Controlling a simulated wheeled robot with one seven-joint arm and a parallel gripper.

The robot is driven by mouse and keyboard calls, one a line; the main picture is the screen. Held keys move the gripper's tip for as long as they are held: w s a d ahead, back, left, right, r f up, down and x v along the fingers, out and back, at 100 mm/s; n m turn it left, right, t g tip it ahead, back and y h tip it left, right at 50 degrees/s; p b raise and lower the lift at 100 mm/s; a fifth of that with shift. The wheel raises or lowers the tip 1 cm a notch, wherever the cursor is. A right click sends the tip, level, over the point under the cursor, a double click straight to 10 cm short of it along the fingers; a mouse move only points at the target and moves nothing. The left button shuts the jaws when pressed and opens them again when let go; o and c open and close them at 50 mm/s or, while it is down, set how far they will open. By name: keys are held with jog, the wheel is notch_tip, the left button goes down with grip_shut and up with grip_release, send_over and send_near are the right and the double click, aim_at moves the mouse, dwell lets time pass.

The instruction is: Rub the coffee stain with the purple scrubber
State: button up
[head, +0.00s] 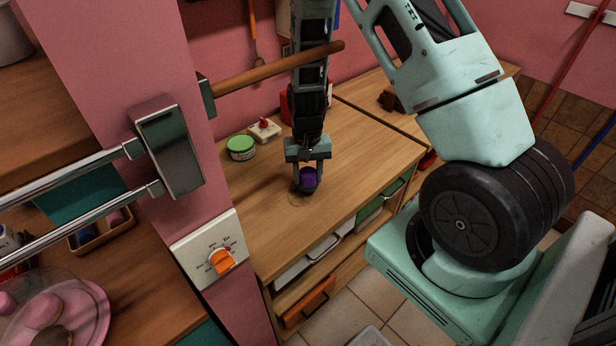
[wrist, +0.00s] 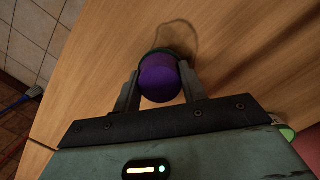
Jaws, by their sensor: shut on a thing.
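My gripper (head: 307,172) points down over the wooden counter and is shut on the purple scrubber (head: 308,180). In the wrist view the round scrubber (wrist: 160,78) sits between the two fingers (wrist: 158,90), with a dark rim at its far side. The coffee stain (head: 298,200) is a faint brown ring on the counter, just beside and partly under the scrubber. In the wrist view the stain (wrist: 194,37) shows as a curved line beyond the scrubber. I cannot tell for sure whether the scrubber touches the wood.
A green-lidded tub (head: 240,147) and a white box with a red knob (head: 264,129) stand at the back left of the counter (head: 352,140). A wooden pole (head: 265,74) crosses near my arm. A pink post with an orange-knobbed switch (head: 221,261) stands left. The counter's front is clear.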

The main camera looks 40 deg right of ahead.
aim_at(309, 174)
jog(key=shift+r+p, duration=2.1)
jog(key=shift+r, duration=0.85)
jog(key=shift+d, duration=0.1)
